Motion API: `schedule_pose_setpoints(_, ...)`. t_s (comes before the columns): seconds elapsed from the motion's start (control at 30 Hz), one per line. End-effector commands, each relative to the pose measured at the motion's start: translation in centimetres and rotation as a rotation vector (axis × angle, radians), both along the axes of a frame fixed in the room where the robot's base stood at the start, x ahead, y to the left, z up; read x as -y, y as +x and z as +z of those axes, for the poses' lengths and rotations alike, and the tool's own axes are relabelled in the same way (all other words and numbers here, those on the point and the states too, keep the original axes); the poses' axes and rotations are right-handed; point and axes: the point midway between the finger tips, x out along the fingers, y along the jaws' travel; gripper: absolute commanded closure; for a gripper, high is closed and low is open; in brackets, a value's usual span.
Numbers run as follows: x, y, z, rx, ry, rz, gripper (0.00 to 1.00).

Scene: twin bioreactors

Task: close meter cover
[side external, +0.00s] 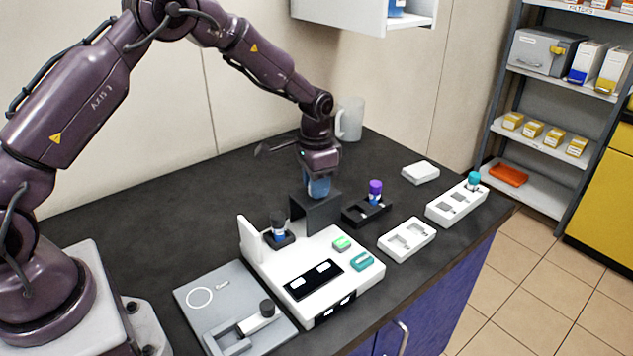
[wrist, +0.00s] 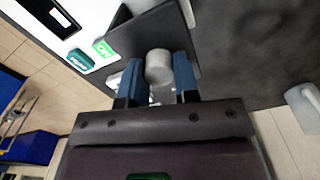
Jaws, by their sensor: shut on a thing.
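A white instrument (side external: 345,290) stands on the dark bench with a black display and green and teal buttons. At its back edge a dark grey cover (side external: 322,214) stands raised; in the wrist view it is the dark panel (wrist: 145,14) beyond my fingers. A white flap (side external: 250,241) stands upright at the instrument's left, beside a dark-capped vial (side external: 279,228). My gripper (side external: 318,187) is at the dark cover's top. Its blue fingers (wrist: 158,72) are shut on a pale grey round knob (wrist: 158,63) by the cover. Whether knob and cover are joined is hard to tell.
A grey plate with a black-knobbed lever (side external: 225,300) lies at front left. A purple-capped vial (side external: 375,192) stands in a black rack right of the cover. White racks (side external: 407,240) lie farther right. A mug (side external: 350,120) stands behind my gripper.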

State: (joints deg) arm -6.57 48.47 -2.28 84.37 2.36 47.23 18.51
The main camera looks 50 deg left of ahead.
Motion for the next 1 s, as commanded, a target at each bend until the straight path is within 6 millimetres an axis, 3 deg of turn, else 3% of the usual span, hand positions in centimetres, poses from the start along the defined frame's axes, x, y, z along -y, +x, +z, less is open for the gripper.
schedule_pose_setpoints(0.17,0.0,-2.0,0.2,0.001,0.0,0.0,1.0)
schedule_pose_setpoints(0.6,0.0,-10.0,0.2,0.002,-0.001,0.001,1.0)
schedule_pose_setpoints(1.0,0.0,-11.0,0.1,-0.005,-0.001,0.001,1.0)
